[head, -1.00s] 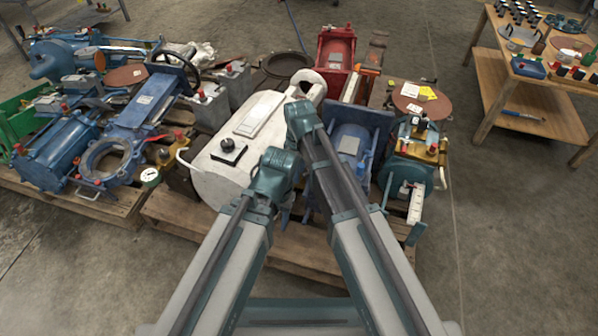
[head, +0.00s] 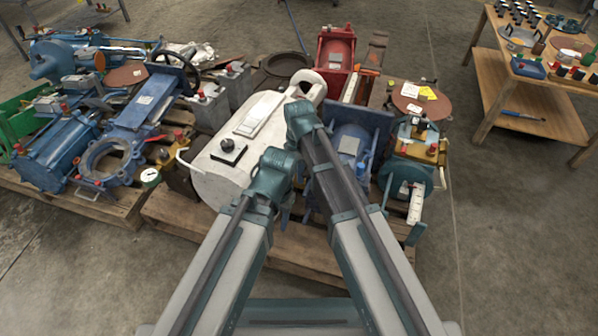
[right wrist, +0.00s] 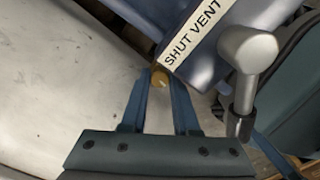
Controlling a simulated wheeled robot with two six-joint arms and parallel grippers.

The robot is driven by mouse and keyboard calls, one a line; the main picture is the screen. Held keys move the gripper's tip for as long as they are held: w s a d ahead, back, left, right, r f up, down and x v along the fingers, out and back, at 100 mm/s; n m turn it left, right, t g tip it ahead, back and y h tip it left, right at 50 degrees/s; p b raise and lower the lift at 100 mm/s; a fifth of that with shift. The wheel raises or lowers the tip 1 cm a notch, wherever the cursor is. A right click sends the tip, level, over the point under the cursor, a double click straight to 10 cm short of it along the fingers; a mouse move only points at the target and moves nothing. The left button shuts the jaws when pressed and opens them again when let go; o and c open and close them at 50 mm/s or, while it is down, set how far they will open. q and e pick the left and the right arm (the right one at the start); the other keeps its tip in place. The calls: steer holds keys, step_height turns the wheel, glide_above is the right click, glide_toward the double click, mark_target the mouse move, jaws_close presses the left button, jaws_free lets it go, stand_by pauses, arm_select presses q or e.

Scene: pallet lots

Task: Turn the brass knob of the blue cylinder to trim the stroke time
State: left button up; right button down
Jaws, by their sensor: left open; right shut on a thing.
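The blue cylinder (head: 350,150) lies on the pallet right of a white tank, partly hidden by my right arm in the head view. In the right wrist view, its blue body (right wrist: 200,50) carries a label reading "SHUT VENT". The small brass knob (right wrist: 160,77) sits beside that label. My right gripper (right wrist: 160,88) has its two blue fingers closed on the knob, one on each side. In the head view its fingers are hidden behind my arm. My left gripper (head: 287,208) is open and empty, pointing down in front of the white tank.
The white tank (head: 215,180) stands close on the left. A grey lever handle (right wrist: 247,70) rises near my right fingers. A teal machine with brass top (head: 415,150) stands right, a red unit (head: 335,50) behind. Open floor lies right of the pallet.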

stand_by(0.3)
steer(key=c, duration=0.9)
jaws_free()
step_height(320, 180, up, 14)
steer(key=p, duration=1.3)
steer(key=shift+f+p, duration=0.1)
steer(key=shift+p, duration=0.3)
